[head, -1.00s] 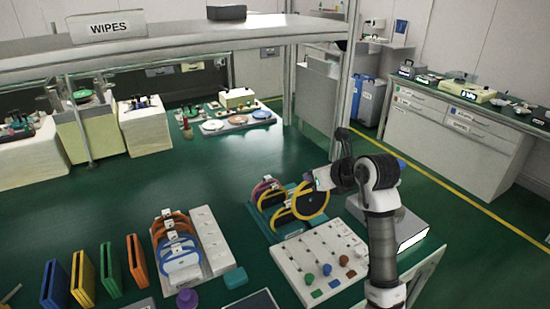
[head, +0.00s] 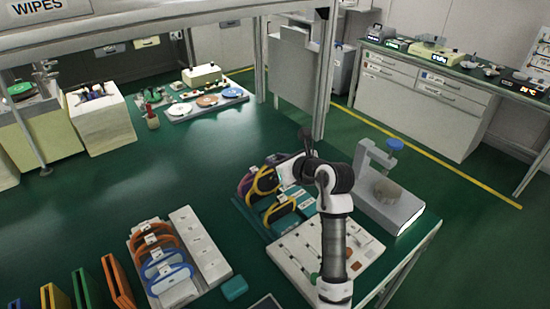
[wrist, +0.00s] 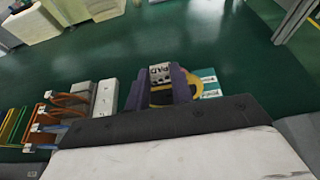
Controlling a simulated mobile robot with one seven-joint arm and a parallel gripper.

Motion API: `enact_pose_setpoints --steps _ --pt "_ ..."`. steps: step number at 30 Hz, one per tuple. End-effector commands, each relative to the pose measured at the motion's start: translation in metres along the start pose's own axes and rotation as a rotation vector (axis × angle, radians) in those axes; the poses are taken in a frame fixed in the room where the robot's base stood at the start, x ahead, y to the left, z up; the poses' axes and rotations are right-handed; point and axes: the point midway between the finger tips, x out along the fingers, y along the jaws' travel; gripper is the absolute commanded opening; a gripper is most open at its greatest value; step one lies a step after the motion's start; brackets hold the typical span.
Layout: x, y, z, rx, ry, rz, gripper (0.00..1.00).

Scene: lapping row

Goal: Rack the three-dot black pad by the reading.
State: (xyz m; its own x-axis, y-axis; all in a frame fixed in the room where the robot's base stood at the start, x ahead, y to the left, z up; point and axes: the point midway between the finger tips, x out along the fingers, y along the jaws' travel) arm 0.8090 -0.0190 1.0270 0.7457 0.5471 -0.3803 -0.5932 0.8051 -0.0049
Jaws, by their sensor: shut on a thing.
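My gripper (head: 279,176) is shut on a dark round pad with a yellow rim (head: 265,181), at the teal rack (head: 262,226). The held pad is upright among the rack's other pads; I cannot tell whether it touches the rack. A purple-rimmed pad (head: 246,184) stands just left of it and a yellow-rimmed pad (head: 281,212) nearer me. In the wrist view, a white tag marked PAD (wrist: 160,73) shows ahead of my gripper, with a yellow rim (wrist: 197,84) beyond. The pad's dots cannot be made out. The gauge (head: 389,190) with a blue knob stands right of my arm; its reading is not legible.
A white board (head: 300,256) with pegs lies before the rack, partly behind my arm. A second rack with orange and blue pads (head: 165,265) stands left, beside a white block (head: 200,246). Coloured upright folders (head: 116,283) are at far left.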

Motion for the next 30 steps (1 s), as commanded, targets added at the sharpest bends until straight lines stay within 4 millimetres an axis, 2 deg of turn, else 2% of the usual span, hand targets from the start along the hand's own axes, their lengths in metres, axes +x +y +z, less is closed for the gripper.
enact_pose_setpoints --steps 10,30 --pt "0.001 0.000 0.001 -0.002 0.001 0.000 0.00" --pt "0.021 0.000 -0.049 0.001 0.001 0.000 0.00"
